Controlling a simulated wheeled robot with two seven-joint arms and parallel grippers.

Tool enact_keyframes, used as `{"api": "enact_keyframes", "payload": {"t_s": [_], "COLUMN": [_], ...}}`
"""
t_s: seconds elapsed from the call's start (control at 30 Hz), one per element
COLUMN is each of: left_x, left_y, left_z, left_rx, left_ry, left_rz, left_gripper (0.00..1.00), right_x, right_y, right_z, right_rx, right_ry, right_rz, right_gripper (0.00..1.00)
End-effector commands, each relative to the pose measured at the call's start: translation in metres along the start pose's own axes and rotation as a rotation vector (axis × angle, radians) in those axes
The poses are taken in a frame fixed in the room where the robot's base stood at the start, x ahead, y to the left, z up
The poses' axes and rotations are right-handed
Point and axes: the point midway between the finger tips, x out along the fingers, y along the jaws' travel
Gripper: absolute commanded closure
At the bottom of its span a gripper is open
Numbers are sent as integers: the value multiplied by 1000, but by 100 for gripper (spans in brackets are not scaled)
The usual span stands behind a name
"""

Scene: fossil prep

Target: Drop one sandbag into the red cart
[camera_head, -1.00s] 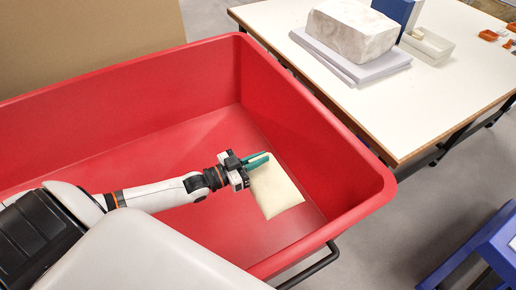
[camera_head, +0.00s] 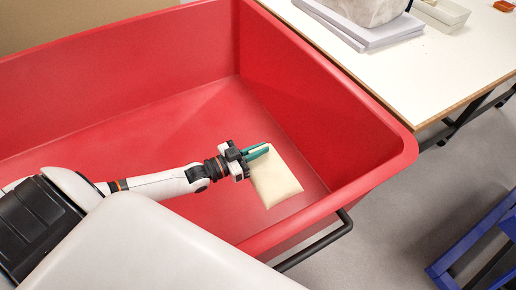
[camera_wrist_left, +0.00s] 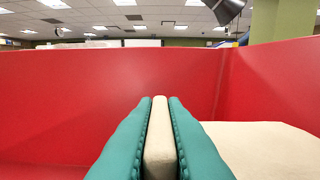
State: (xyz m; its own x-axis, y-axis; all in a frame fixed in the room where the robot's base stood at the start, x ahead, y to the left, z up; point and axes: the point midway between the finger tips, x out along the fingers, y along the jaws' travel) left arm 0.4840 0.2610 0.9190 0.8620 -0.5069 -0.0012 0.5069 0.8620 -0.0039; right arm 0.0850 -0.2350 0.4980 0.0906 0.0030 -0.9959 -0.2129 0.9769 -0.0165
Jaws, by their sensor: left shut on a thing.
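The red cart (camera_head: 300,100) is a large open tub that fills the middle of the head view. The sandbag hangs in the cart's opening, near the right end. Whether it touches the cart's floor I cannot tell. In the left wrist view the green fingers (camera_wrist_left: 160,140) pinch an edge of the sandbag (camera_wrist_left: 265,145), with the red walls (camera_wrist_left: 90,85) rising above them. My right gripper is not in view.
A white table (camera_head: 440,65) stands beyond the cart at the upper right, with a pale stone block (camera_head: 368,8) on a stack of sheets and a white tray (camera_head: 442,14). A blue frame (camera_head: 475,245) stands at the lower right. A dark handle bar (camera_head: 315,243) runs along the cart's near right end.

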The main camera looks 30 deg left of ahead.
Motion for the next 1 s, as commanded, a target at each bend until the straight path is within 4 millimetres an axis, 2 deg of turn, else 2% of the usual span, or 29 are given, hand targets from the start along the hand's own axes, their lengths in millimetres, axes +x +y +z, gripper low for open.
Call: {"api": "enact_keyframes", "payload": {"t_s": [0.03,1.0], "left_x": [2,2], "left_y": [0,1], "left_z": [-11,-156], "left_rx": [-2,-3], "left_ry": [-12,-11], "left_rz": [-1,-1], "left_gripper": [100,100], "right_x": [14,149], "right_y": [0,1], "right_z": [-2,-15], "right_rx": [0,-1], "right_ry": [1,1], "right_rz": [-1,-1], "right_gripper": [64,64]}}
